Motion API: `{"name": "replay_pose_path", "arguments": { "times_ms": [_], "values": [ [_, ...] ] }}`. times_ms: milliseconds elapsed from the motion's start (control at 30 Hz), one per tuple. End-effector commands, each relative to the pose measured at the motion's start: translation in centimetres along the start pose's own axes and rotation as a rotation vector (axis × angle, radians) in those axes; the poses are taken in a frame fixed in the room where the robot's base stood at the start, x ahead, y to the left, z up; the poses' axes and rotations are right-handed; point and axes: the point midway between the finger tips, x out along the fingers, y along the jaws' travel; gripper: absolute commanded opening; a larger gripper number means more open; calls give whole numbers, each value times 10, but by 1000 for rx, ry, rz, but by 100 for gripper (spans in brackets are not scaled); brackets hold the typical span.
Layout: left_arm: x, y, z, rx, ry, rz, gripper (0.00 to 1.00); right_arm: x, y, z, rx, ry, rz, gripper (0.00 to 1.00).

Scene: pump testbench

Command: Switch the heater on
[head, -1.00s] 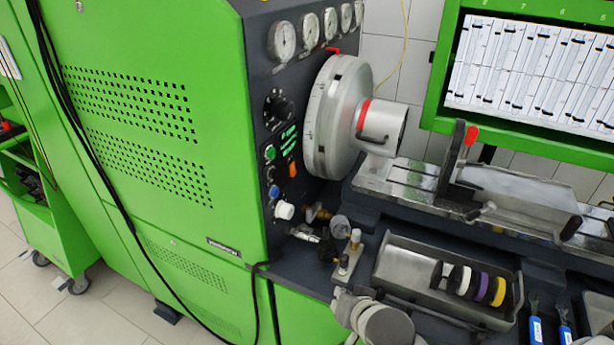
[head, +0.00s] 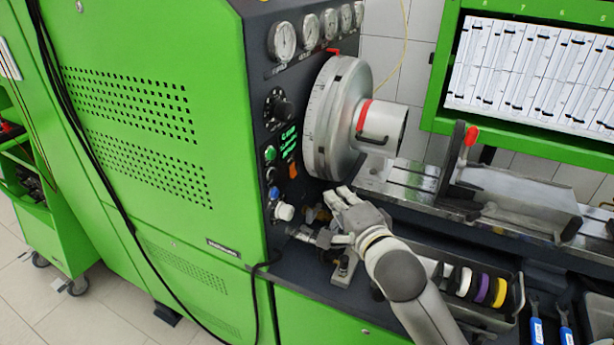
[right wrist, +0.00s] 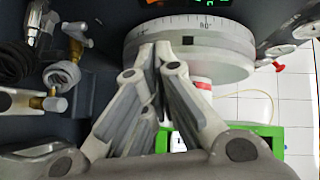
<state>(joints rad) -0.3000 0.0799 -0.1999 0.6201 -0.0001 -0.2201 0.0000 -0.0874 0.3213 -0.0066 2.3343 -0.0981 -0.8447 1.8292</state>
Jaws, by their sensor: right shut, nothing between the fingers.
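The dark control panel (head: 262,120) is on the side of the green machine. It carries a large black knob (head: 279,107), a green button (head: 270,153), an orange switch (head: 292,170), a blue button (head: 273,192) and a white knob (head: 284,211). No label for the heater can be read, so I cannot tell which control is its switch. My right gripper (head: 337,195) is shut and empty, to the right of the white knob and below the big metal disc. In the right wrist view its fingertips (right wrist: 155,48) meet in front of the disc. My left gripper is not in view.
The graduated metal disc (head: 330,118) juts out just above my right gripper. Fittings and a valve (head: 318,236) sit close below the panel. A metal tray (head: 512,293) with coloured rings lies to the right of my arm. Gauges (head: 283,42) line the panel top.

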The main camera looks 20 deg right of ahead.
Motion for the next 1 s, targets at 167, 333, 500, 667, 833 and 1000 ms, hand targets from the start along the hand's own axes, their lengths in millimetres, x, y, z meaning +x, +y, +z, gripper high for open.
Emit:
{"name": "replay_pose_path", "arguments": {
  "times_ms": [167, 333, 500, 667, 833, 1000],
  "values": [
    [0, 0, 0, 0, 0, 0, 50, 0, 0, 0, -1, 0, 1, 0],
    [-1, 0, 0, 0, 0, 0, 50, 3, 0, 0, -3, 0, 2, 0],
    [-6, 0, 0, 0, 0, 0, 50, 20, -1, 0, -4, 0, 3, 0],
    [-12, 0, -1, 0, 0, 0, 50, 45, -2, 0, -5, 1, 2, 0],
    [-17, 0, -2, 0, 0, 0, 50, 70, -1, 0, -5, 0, 3, 0],
    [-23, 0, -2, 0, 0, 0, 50, 95, -1, 0, -5, 0, 2, 0]
  ]
}}
